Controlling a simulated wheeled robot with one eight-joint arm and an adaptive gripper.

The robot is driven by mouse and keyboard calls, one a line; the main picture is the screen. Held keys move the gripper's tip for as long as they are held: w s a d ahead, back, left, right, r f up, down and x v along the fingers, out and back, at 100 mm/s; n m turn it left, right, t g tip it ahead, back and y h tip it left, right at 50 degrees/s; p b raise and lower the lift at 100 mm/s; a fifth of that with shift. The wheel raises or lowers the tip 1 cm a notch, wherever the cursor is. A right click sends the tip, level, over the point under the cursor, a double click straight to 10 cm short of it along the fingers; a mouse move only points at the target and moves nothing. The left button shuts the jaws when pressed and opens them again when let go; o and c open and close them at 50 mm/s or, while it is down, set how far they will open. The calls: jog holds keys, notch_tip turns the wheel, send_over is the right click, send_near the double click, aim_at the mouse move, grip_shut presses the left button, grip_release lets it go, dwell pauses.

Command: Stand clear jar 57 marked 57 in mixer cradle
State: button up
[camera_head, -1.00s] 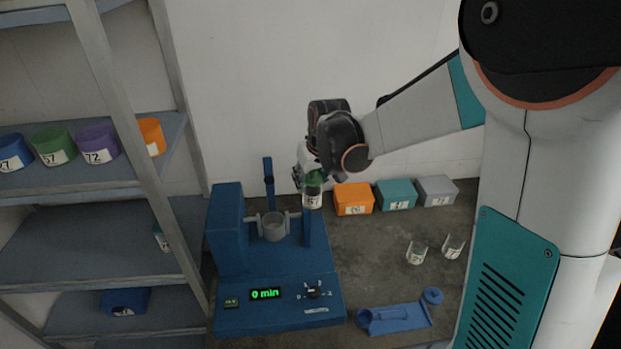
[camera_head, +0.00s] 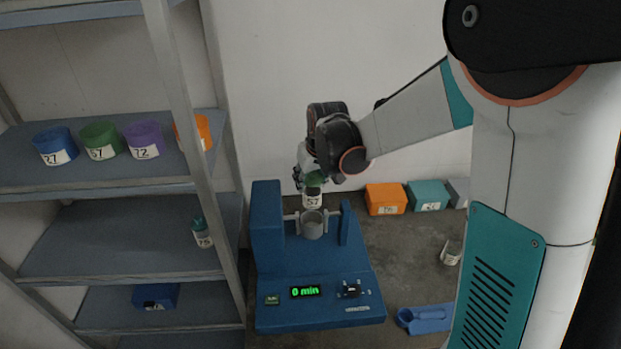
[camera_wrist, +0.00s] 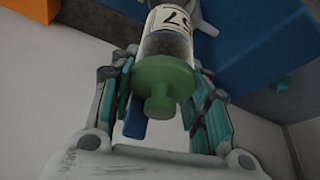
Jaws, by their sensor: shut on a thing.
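Clear jar 57 (camera_head: 312,197) has a green lid, a white label and dark contents. My gripper (camera_head: 312,178) is shut on it near the lid. The wrist view shows the jar (camera_wrist: 168,45) upside down in the picture, between the fingers of my gripper (camera_wrist: 165,95). The mixer cradle (camera_head: 313,226) is a grey cup held between two posts of the blue mixer (camera_head: 318,275). In the head view the jar is just above the cradle cup; whether it touches the cup I cannot tell.
A shelf unit at left holds blue, green and purple tubs (camera_head: 145,140) and a small jar (camera_head: 202,233). Orange (camera_head: 386,199) and teal (camera_head: 428,195) boxes stand behind at right. A clear holder (camera_head: 451,253) and a blue scoop-like part (camera_head: 425,319) lie right of the mixer.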

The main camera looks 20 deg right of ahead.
jog(key=shift+a+f+b, duration=0.15)
jog(key=shift+f+b, duration=1.3)
jog(key=shift+f, duration=0.9)
jog(key=shift+c, duration=0.5)
jog(key=shift+d+f, duration=0.15)
jog(key=shift+d, duration=0.05)
jog(key=shift+f+b, duration=1.6)
jog(key=shift+f, duration=0.15)
jog(key=shift+f, duration=0.15)
jog(key=shift+c, duration=1.2)
jog(key=shift+s+f+b, duration=0.1)
jog(key=shift+f+b, duration=0.2)
jog(key=shift+b, duration=0.1)
